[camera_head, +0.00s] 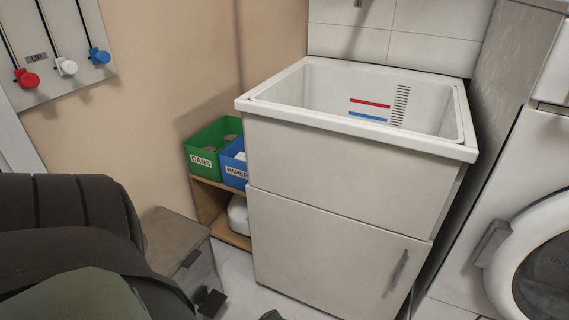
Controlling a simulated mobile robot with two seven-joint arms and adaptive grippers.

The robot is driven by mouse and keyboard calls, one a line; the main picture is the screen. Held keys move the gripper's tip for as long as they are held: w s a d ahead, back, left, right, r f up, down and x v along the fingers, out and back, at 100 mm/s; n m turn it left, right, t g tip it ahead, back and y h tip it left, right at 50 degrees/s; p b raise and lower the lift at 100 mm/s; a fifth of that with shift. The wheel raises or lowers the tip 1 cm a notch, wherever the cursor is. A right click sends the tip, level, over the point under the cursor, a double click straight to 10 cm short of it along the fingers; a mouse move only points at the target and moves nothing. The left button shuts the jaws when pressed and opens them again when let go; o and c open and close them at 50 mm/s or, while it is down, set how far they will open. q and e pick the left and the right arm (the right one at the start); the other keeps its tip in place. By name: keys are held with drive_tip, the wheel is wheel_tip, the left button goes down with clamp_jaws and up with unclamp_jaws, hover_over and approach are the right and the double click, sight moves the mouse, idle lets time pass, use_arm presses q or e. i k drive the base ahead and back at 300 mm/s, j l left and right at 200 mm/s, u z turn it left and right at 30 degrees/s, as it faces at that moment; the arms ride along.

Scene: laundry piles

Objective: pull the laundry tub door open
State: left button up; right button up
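The laundry tub (470,153) is a white basin on a pale cabinet, with red and blue bars and a dark striped scale on its inner wall. The tub door (310,245) is the lower front panel and looks shut, flush with the panel above. Its grey vertical handle (400,268) is near the right edge. The door's bottom edge is partly cut off by the frame. Neither of my grippers can be made out in the head view. A small dark tip at the bottom edge is too cut off to identify.
A white washing machine (450,270) with a round door stands close on the right. Left of the cabinet, a low wooden shelf (212,205) holds a green CANS box (203,160) and a blue PAPER box (233,172). A grey bin (180,240) and a large dark rounded shape (70,230) fill the lower left.

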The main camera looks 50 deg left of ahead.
sight(345, 268)
drive_tip(key=u, duration=1.2)
